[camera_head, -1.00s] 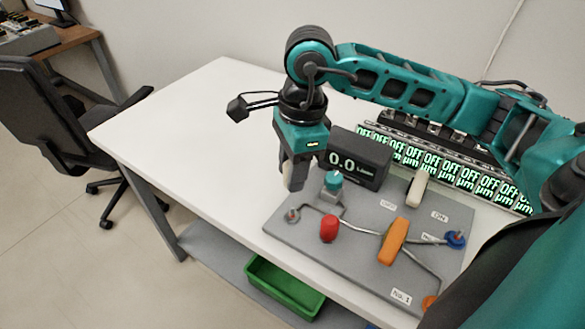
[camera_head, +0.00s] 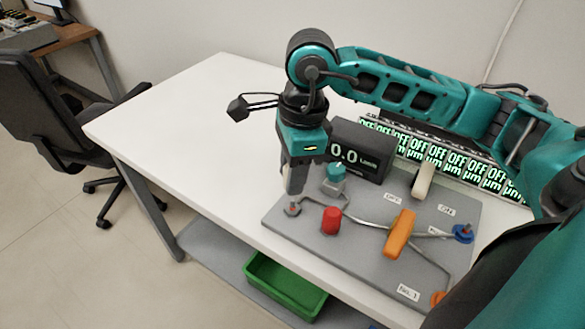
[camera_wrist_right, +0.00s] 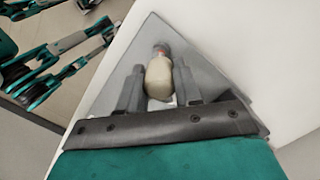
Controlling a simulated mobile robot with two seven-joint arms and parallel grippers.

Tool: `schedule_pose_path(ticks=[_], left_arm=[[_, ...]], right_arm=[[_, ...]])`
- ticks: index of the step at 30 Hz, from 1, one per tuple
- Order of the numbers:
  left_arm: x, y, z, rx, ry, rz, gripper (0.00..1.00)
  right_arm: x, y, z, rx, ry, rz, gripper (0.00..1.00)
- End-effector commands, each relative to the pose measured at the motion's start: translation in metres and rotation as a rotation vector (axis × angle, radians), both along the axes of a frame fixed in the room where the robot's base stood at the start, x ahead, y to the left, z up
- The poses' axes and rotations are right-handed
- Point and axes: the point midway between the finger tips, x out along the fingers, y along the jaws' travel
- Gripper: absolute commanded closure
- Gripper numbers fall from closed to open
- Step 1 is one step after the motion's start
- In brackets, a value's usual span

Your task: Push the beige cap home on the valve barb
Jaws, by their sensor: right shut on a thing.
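My right gripper (camera_head: 293,190) points down over the left corner of the grey valve board, shut on the beige cap. In the right wrist view, the cap (camera_wrist_right: 158,80) sits between the two fingers (camera_wrist_right: 157,88). The valve barb (camera_head: 292,210) at that corner is directly below the fingertips. Its end also shows in the wrist view (camera_wrist_right: 161,49), just beyond the cap. The cap looks in line with the barb and close to it or touching; how far it is seated I cannot tell.
On the board (camera_head: 345,260) stand a red cap (camera_head: 331,221), a teal-topped fitting (camera_head: 335,174), an orange handle (camera_head: 399,234) and a blue knob (camera_head: 463,234). A display (camera_head: 359,151) reading 0.0 stands behind. The table's left part (camera_head: 190,120) is clear.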

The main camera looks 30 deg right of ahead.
Motion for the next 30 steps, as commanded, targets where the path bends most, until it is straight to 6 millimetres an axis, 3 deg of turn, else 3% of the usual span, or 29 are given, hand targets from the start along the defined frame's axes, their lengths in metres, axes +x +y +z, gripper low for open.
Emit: schedule_pose_path(ticks=[1,7,30], left_arm=[[0.001,-0.003,-0.007,-0.005,0.001,-0.004,0.48],[0.004,-0.01,-0.008,-0.02,0.0,-0.014,0.48],[0.006,-0.012,-0.007,-0.021,-0.006,-0.021,0.48]], right_arm=[[0.0,0.0,-0.01,0.0,-0.001,0.0,0.96],[0.0,0.0,-0.023,0.0,-0.001,0.0,0.96],[0.0,0.0,-0.025,-0.001,-0.002,-0.01,0.96]])
